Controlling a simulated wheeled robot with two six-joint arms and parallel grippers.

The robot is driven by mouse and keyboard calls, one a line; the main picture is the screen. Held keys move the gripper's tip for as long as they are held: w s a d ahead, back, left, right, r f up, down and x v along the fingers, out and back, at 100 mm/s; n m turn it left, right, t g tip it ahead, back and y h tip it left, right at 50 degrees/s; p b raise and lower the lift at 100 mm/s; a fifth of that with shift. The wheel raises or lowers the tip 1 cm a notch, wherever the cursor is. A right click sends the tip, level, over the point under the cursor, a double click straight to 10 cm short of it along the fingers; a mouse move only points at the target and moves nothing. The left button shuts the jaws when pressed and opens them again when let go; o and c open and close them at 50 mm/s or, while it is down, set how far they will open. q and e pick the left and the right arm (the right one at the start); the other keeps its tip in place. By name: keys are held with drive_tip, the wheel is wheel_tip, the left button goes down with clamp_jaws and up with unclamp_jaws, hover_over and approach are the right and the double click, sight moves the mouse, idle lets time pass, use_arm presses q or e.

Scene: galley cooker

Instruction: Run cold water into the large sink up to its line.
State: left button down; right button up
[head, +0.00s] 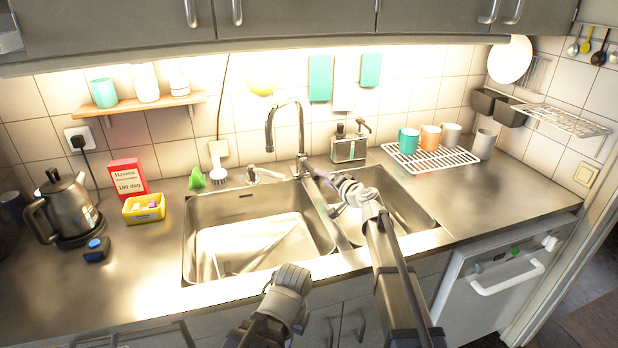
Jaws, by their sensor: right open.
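The large sink (207,232) is the left steel basin in the counter. Its floor is bright with reflections, and I cannot tell whether water lies in it. A short dark slot shows on its back wall; I cannot make out a fill line. The tap (301,135) stands behind the divider, its curved spout reaching left over the large sink. No stream shows under the spout. My right gripper (326,178) is open, just right of the tap's base; whether it touches the tap is unclear.
The smaller basin (405,215) lies under my right arm. A soap dispenser (349,148) and a dish rack (430,160) with cups stand behind it. A brush (218,173) and kettle (65,208) stand left. The right counter is clear.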

sight(313, 173)
drive_tip(key=shift+w+a+f, duration=0.1)
drive_tip(key=shift+w+f, duration=0.1)
drive_tip(key=shift+w, duration=0.1)
drive_tip(key=b+x, duration=0.1)
drive_tip(key=x, duration=0.6)
drive_tip(key=shift+w+a+b, duration=0.15)
drive_tip(key=shift+w+b, duration=0.1)
drive_tip(key=shift+b, duration=0.05)
drive_tip(key=shift+s, duration=0.1)
clamp_jaws()
idle(1.0)
